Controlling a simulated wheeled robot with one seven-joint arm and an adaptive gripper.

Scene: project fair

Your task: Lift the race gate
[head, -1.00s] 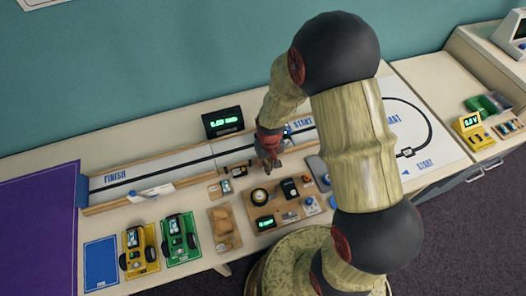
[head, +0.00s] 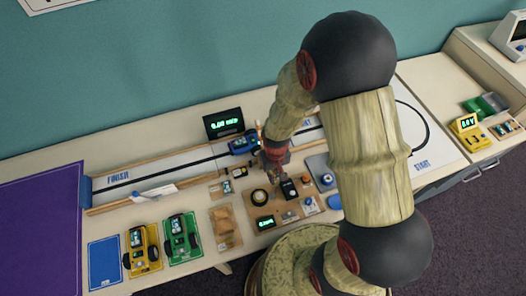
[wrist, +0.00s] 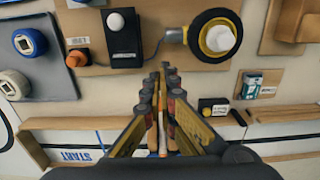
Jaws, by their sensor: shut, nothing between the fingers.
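My gripper (head: 275,172) is shut, pointing down over the near edge of the race track (head: 205,168). In the wrist view its closed fingers (wrist: 163,80) reach toward a wooden board of parts. A thin orange-and-white bar (wrist: 163,140) shows between the finger links; I cannot tell whether it is part of the race gate. No gate can be clearly made out; my arm hides part of the track near START. A blue toy car (head: 243,143) is on the track just left of my gripper.
A black display (head: 224,122) stands behind the track. In front are a wooden parts board (head: 275,212), a yellow car (head: 141,247) and a green car (head: 181,237).

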